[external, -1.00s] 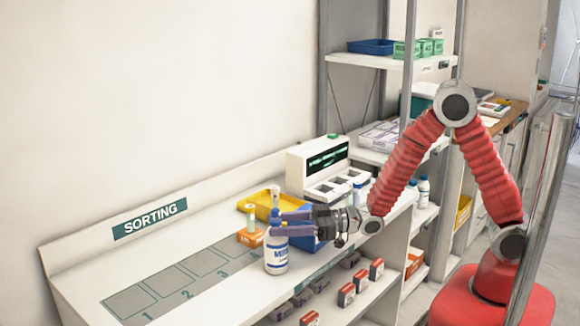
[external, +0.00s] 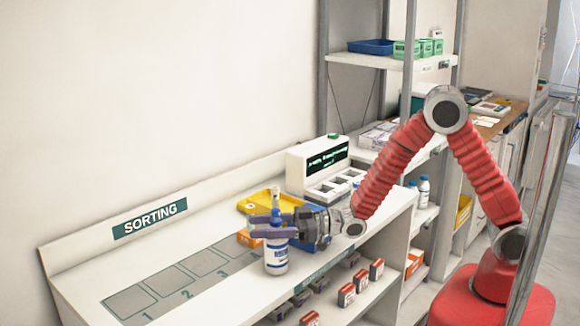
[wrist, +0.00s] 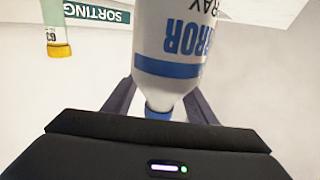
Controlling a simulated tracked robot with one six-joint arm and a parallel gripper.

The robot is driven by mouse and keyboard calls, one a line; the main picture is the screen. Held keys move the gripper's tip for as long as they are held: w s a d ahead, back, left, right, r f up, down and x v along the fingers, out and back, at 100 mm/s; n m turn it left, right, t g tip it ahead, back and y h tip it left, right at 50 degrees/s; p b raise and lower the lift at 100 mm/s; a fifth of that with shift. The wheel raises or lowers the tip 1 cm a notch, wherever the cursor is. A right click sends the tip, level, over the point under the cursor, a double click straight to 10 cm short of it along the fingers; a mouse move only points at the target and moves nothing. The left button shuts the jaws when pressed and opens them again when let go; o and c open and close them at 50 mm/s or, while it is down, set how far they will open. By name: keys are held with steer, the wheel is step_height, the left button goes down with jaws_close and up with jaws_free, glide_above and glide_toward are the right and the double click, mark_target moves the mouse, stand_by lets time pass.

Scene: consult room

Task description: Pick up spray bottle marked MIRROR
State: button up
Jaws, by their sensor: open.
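The white spray bottle (external: 277,259) with blue lettering stands upright on the counter near its front edge. In the wrist view the bottle (wrist: 172,60) looms large, and the label letters "RROR" and "RAY" show in part. My gripper (external: 267,225) is open, with its fingers level with the upper part of the bottle. In the wrist view the dark fingers (wrist: 163,104) lie on either side of the narrow blue part of the bottle. I cannot tell whether either finger touches it.
A yellow tray (external: 257,202), an orange box (external: 247,239) and a blue bin (external: 322,241) stand close by. A white device (external: 317,165) is behind. A vial (wrist: 55,28) shows in the wrist view. Numbered squares (external: 167,284) on the left are clear.

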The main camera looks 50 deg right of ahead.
steer(key=shift+c, duration=0.3)
jaws_close()
stand_by(0.6)
